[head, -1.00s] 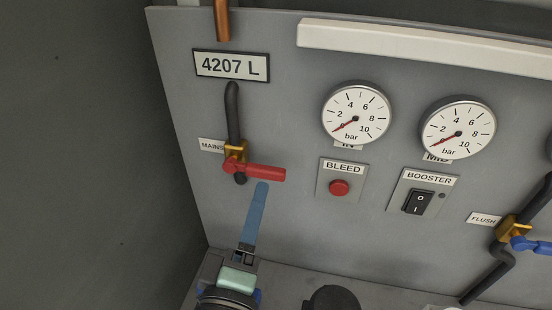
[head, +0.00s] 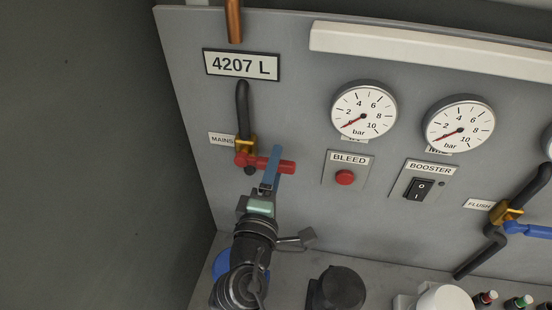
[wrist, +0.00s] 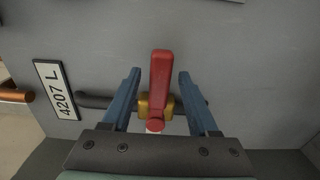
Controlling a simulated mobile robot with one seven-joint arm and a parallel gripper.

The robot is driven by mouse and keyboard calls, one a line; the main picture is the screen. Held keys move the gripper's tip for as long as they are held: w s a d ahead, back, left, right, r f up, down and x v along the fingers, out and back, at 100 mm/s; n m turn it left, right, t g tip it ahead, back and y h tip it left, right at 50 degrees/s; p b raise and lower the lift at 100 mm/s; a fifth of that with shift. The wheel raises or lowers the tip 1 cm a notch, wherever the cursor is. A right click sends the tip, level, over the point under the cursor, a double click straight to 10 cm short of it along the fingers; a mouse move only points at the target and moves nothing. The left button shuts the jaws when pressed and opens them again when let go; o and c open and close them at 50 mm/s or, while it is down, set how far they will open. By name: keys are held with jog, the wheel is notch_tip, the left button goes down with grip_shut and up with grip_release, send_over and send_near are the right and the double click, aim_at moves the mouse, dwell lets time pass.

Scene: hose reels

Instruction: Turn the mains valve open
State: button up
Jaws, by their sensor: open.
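The mains valve has a red lever handle (head: 283,166) on a brass body (head: 246,145), beside the MAINS label (head: 222,139). The lever lies sideways, pointing right, across the black pipe. In the wrist view the red lever (wrist: 160,85) stands between the two blue fingers, with a gap on each side. My gripper (head: 275,158) is open, its fingers around the lever in the head view. It also shows in the wrist view (wrist: 159,85). The lower part of the valve is partly hidden by my gripper.
Two gauges (head: 364,111) read near zero. The BLEED button (head: 345,178), BOOSTER switch (head: 420,189) and blue-handled FLUSH valve (head: 528,230) are to the right. A black knob-like object (head: 337,289) and a white rounded one (head: 444,299) stand on the ledge below.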

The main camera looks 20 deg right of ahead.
jog(key=shift+w+d, duration=0.2)
jog(key=shift+w, duration=0.2)
jog(key=shift+c, duration=0.2)
grip_shut()
dwell(1.1)
